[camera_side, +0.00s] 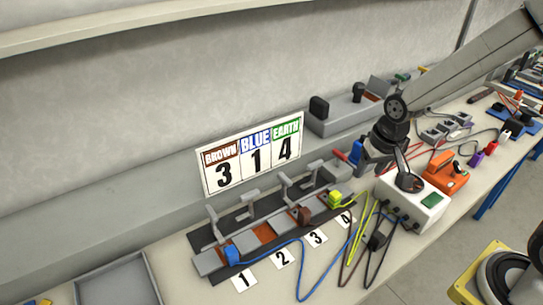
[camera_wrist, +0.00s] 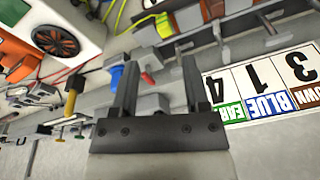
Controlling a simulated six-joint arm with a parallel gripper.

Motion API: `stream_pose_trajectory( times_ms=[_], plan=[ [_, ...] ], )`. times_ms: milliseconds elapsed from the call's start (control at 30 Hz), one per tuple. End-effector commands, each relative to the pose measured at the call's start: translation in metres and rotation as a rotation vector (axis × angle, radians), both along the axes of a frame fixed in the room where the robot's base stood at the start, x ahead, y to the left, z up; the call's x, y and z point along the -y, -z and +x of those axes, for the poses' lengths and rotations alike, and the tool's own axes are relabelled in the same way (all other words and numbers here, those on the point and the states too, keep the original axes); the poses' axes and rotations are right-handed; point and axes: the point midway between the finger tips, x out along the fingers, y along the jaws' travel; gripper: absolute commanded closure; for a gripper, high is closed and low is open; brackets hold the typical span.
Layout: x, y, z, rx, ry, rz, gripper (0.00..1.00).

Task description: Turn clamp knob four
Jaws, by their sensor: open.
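The clamp rail (camera_side: 210,262) holds a row of grey clamps beside number cards 1 to 4. The clamp at position four (camera_side: 318,168) is at the rail's right end, behind a yellow-green plug (camera_side: 335,199); that plug also shows at the top of the wrist view (camera_wrist: 164,25). My gripper (camera_wrist: 158,70) is open, with two dark parallel fingers and nothing visibly held. In the side view it is right of clamp four, partly hidden by my wrist. A grey clamp arm (camera_wrist: 184,43) shows just beyond the fingertips in the wrist view; I cannot tell contact.
A blue handle (camera_wrist: 116,77) and a red handle (camera_wrist: 147,79) lie close to the fingers. Cables cross the bench front. The sign reading 3, 1, 4 (camera_side: 252,160) stands behind the rail.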

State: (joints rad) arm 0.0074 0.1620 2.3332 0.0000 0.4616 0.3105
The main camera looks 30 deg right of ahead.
Motion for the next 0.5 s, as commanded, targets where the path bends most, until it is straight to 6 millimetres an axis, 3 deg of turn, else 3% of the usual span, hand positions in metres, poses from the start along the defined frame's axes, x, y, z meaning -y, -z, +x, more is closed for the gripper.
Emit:
stream_pose_trajectory(
  times_ms=[100, 500],
  plan=[
    [0.002, 0.002, 0.030, -0.024, 0.153, 0.026, 0.41],
    [0.009, 0.016, 0.120, -0.100, 0.691, 0.091, 0.41]
  ],
)
